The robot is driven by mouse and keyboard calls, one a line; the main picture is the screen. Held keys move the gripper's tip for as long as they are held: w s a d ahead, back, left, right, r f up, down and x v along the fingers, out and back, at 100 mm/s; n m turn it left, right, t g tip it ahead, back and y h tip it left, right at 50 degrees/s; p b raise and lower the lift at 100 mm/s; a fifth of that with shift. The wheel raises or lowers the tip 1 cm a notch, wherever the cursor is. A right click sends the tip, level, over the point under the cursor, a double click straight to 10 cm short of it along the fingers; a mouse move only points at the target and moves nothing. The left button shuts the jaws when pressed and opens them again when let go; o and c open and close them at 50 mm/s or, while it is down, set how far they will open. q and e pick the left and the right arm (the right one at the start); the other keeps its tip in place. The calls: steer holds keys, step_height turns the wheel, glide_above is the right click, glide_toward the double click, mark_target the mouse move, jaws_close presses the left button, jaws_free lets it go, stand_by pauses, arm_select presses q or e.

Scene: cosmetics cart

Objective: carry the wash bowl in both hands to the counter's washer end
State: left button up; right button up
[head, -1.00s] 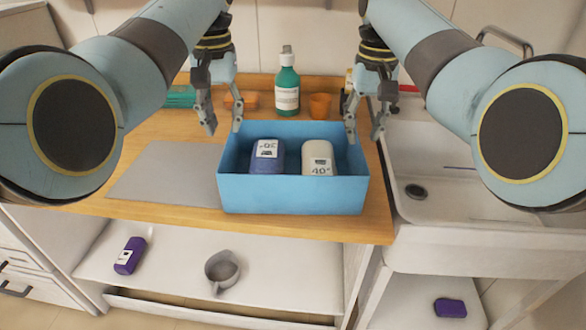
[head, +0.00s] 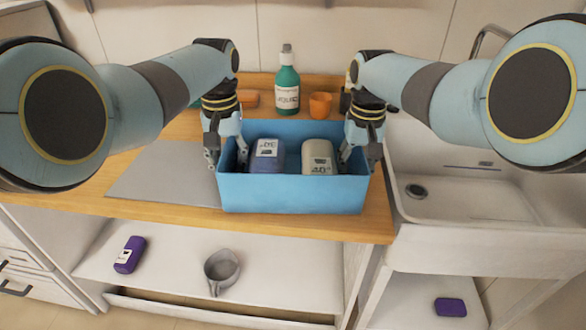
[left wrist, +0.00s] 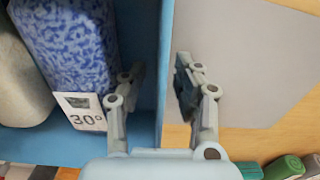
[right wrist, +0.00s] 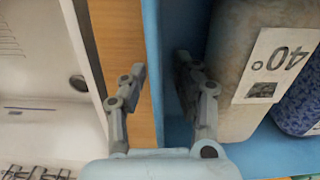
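The wash bowl (head: 290,194) is a blue rectangular open box on the wooden counter. It holds a blue speckled item (head: 266,156) labelled 30° and a pale beige item (head: 318,157) labelled 40°. My left gripper (head: 227,158) is open at the bowl's left wall, one finger inside and one outside. The left wrist view shows that wall (left wrist: 164,50) between the fingers, with gaps. My right gripper (head: 360,160) is open and straddles the right wall the same way; this wall (right wrist: 152,40) also shows in the right wrist view.
A grey mat (head: 160,175) lies left of the bowl. A green bottle (head: 287,90) and an orange cup (head: 320,104) stand behind it. A white sink (head: 470,203) adjoins the counter on the right. A purple bottle (head: 130,254) and grey jug (head: 222,270) are on the lower shelf.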

mark_target(360, 149)
arm_select(q)
jaws_close()
arm_select(e)
jaws_close()
arm_select(q)
steer(key=shift+r, duration=0.1)
arm_select(e)
steer(key=shift+r, duration=0.1)
